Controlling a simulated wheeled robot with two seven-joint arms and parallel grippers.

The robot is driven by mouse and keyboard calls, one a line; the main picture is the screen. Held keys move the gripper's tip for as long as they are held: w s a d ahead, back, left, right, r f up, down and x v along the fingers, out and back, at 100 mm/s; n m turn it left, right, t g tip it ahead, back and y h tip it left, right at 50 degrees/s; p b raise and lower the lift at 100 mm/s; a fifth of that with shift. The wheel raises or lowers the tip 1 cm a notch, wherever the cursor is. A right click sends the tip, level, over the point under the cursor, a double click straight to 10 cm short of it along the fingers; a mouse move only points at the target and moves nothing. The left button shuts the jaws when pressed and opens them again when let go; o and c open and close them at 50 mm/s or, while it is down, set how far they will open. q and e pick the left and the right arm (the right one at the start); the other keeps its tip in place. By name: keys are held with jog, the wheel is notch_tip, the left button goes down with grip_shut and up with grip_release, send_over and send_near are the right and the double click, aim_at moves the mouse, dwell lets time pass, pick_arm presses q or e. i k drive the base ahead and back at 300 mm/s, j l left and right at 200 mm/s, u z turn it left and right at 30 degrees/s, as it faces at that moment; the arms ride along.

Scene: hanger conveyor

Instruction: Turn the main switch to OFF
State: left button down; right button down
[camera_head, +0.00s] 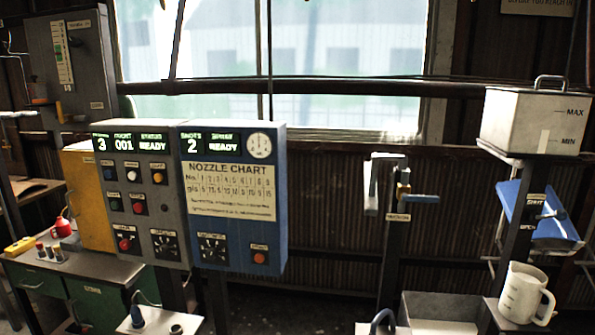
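No part labelled clearly as the main switch can be read. A grey control panel (139,190) has coloured buttons, a red button (125,243) at lower left and a black rotary switch (165,244) at lower right. A blue panel (270,180) beside it carries another rotary switch (212,248) and an orange-red button (260,257). The switch positions are too small to tell. Neither of my grippers is in view.
A green drawer bench (35,284) with a red can (62,228) stands at lower left. A post with a blue-handled valve (404,194) stands right of the panels. A lidded tank (533,120), blue tray (548,225) and white jug (526,293) are at right.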

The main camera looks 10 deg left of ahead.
aim_at(125, 244)
jog(key=u, duration=1.25)
